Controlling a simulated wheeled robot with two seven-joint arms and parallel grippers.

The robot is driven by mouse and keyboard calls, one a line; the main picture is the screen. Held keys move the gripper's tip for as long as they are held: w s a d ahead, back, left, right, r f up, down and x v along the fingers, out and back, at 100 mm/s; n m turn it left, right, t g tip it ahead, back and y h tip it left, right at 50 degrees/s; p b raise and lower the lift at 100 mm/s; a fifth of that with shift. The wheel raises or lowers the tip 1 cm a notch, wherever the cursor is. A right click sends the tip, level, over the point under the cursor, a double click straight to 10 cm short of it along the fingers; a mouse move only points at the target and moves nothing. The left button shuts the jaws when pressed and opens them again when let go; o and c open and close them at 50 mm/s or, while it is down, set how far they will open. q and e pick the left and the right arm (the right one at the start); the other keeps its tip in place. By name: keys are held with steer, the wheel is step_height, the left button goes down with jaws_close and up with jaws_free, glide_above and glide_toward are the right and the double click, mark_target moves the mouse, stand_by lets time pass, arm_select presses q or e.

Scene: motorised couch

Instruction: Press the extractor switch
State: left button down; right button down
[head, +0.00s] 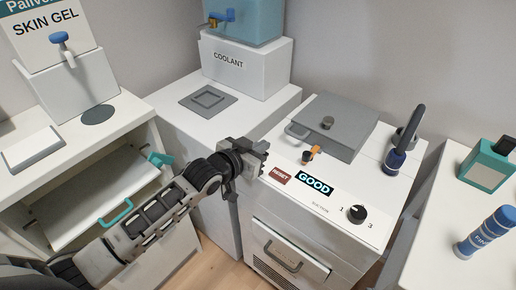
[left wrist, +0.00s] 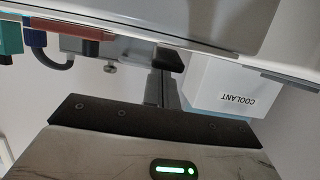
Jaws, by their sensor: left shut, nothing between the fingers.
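A white machine (head: 330,215) in the head view carries a red RESET panel (head: 280,176), a lit GOOD display (head: 314,184), a black rotary knob (head: 357,214) marked 1 and 3, and a small orange-tipped switch (head: 311,153). No label reading "extractor" is legible, so I cannot tell for certain which control is the extractor switch. My left gripper (head: 262,157) is shut and empty, at the machine's left edge, left of the RESET panel and the orange-tipped switch. Contact with the machine cannot be told. My right gripper is not in view.
A grey lidded box (head: 333,126) sits behind the controls, with a blue-handled tool (head: 402,142) at its right. A white COOLANT box (head: 243,68) stands at the back; it appears upside down in the left wrist view (left wrist: 222,90). A drawer (head: 105,190) stands open at left.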

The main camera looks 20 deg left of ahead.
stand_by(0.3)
